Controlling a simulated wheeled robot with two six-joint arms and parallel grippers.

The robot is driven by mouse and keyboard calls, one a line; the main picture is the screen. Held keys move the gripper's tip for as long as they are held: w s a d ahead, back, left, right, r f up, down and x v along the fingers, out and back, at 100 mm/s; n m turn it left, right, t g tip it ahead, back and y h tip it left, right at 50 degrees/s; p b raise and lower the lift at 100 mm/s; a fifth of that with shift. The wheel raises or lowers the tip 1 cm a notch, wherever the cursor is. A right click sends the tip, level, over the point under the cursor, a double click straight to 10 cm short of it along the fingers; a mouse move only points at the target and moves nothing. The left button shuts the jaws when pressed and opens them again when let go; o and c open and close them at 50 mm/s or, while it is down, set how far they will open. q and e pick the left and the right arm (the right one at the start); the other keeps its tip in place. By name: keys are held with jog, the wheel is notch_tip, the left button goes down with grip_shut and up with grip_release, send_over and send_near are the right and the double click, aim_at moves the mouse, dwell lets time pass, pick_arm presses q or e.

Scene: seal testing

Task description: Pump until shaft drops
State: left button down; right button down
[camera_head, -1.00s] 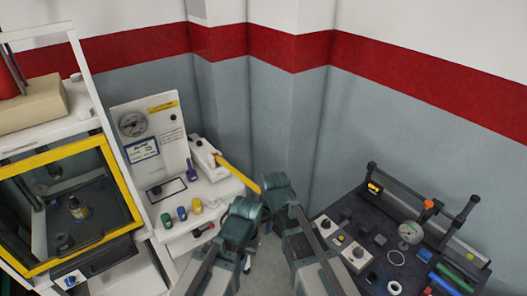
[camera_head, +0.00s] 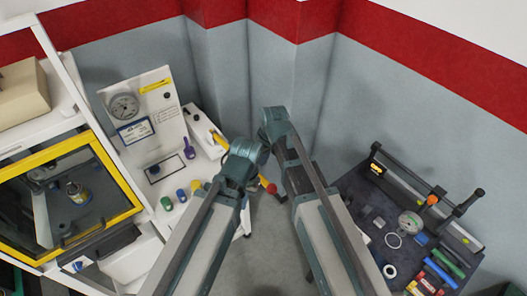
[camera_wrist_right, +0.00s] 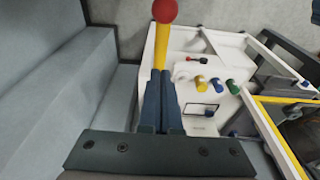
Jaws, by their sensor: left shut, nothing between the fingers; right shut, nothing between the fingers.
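The pump unit has a white panel with a round gauge (camera_head: 124,106); its needle is too small to read. Its yellow pump lever (camera_head: 219,139) is partly hidden by my left gripper (camera_head: 242,160), and its red ball end (camera_head: 268,186) shows just beyond. My right gripper (camera_head: 275,123) is higher, to the right of the lever. In the right wrist view, my right gripper's shut fingers (camera_wrist_right: 160,82) overlap the near part of the yellow lever (camera_wrist_right: 161,46), with nothing gripped. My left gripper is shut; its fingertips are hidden. I cannot identify the shaft.
A yellow-framed window (camera_head: 62,200) covers a chamber with a small fixture (camera_head: 77,192) at left. Green, blue and yellow knobs (camera_head: 181,195) sit on the pump's front. A dark bench (camera_head: 365,210) with a gauge and small parts stands at right.

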jog(key=f+b, duration=0.4)
jog(key=w+f+b, duration=0.1)
jog(key=f+b, duration=0.1)
jog(key=shift+a+f, duration=0.25)
jog(key=shift+a, duration=0.15)
jog(key=shift+r, duration=0.1)
jog(key=shift+b, duration=0.3)
